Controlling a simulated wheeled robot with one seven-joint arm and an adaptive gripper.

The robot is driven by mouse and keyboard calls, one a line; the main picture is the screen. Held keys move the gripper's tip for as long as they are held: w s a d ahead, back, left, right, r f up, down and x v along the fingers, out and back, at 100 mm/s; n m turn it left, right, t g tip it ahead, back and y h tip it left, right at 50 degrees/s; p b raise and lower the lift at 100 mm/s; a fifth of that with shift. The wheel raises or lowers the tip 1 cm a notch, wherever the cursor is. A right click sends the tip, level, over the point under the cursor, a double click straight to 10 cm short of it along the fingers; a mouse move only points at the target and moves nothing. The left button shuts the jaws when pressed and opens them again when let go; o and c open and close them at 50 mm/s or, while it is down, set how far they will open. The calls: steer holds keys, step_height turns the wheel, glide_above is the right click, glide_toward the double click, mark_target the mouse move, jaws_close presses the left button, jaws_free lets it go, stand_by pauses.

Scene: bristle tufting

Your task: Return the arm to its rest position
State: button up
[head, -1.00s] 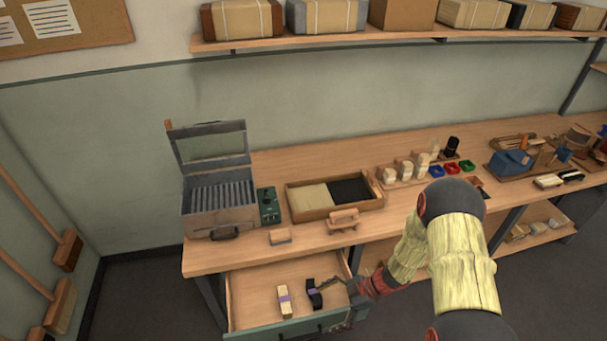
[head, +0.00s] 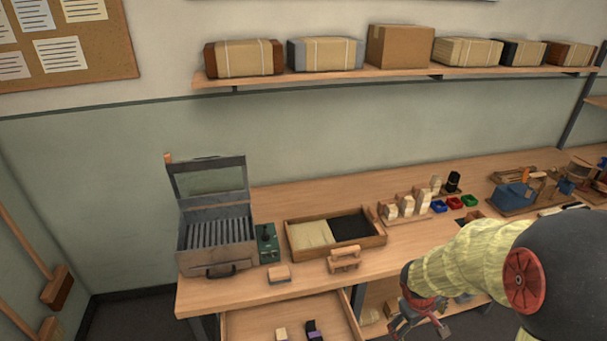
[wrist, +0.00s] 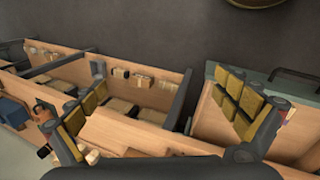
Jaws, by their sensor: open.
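My gripper (head: 420,318) hangs in front of the bench, to the right of the open drawer (head: 262,318), and is clear of it. In the wrist view its two padded fingers (wrist: 158,105) are spread wide with nothing between them. My arm reaches in from the right side of the head view. A pale block with a purple band (head: 282,334) and a dark block with a purple band (head: 313,331) lie side by side in the drawer, partly cut off by the lower picture edge.
On the bench (head: 400,243) stand an open metal case (head: 215,255), a green box (head: 268,243), a divided wooden tray (head: 372,243) and a wooden handled piece (head: 344,260). The open drawer sticks out in front; shelves lie under the bench.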

steer(key=s+a+r+m+t+y+b, duration=0.1)
steer(key=s+a+r+m+t+b, duration=0.1)
steer(key=s+a+r, duration=0.4)
steer(key=s+a+r+m+t+y+b, duration=0.2)
steer(key=s+a+r+b, duration=0.2)
steer(key=s+r, duration=0.6)
step_height(320, 180, up, 3)
steer(key=a, duration=0.2)
steer(key=shift+s+a+f+m, duration=0.2)
steer(key=shift+s+a+m, duration=0.1)
steer(key=shift+s, duration=0.05)
